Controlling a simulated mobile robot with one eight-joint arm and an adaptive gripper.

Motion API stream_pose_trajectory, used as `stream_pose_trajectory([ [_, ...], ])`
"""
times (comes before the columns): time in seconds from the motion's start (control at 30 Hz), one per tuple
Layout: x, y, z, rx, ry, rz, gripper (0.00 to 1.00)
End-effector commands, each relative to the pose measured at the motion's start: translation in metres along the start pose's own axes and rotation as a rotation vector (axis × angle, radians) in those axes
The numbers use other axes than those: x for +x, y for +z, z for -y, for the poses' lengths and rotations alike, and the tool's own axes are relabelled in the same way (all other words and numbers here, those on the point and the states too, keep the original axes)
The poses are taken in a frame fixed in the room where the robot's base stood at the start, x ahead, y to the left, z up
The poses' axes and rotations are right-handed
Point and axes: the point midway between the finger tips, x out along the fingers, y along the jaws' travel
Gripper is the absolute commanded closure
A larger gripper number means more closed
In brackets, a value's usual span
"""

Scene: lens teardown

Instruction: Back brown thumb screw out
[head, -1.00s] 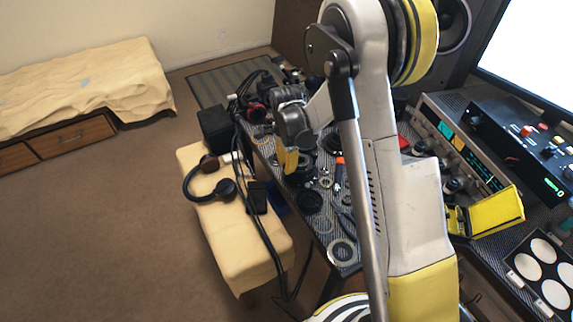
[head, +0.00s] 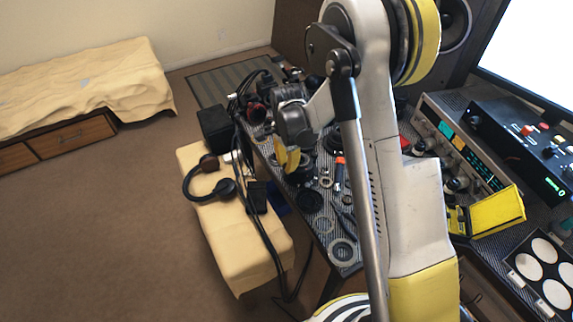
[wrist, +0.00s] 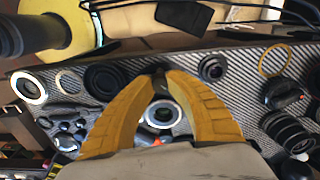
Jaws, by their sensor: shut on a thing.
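My gripper (head: 290,160) points down over the near left part of the workbench, its yellow fingers among the lens parts. In the wrist view, the fingertips (wrist: 160,74) are drawn close together, shut on a small dark piece, which I take to be the brown thumb screw (wrist: 159,71). Its colour and thread are too small to make out, and the fingers hide most of it. I cannot tell whether it is still seated in anything. A pale ring with a dark lens centre (wrist: 163,114) shows between the fingers, nearer the palm.
The patterned bench mat (head: 343,272) holds lens rings, tools and small parts close around the fingers. Dark lens barrels (wrist: 288,131) lie right in the wrist view. Cables and headphones (head: 208,182) lie on the cream bench at left. A yellow case (head: 496,212) stands right.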

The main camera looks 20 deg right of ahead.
Motion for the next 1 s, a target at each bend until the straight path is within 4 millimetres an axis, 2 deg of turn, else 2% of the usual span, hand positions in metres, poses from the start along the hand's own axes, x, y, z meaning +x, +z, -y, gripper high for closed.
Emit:
stream_pose_trajectory([
  [0.5, 0.0003, 0.0, 0.0, -0.324, 0.0, 0.0, 1.0],
  [1.0, 0.0, 0.0, 0.0001, -0.401, 0.0, 0.0, 1.0],
])
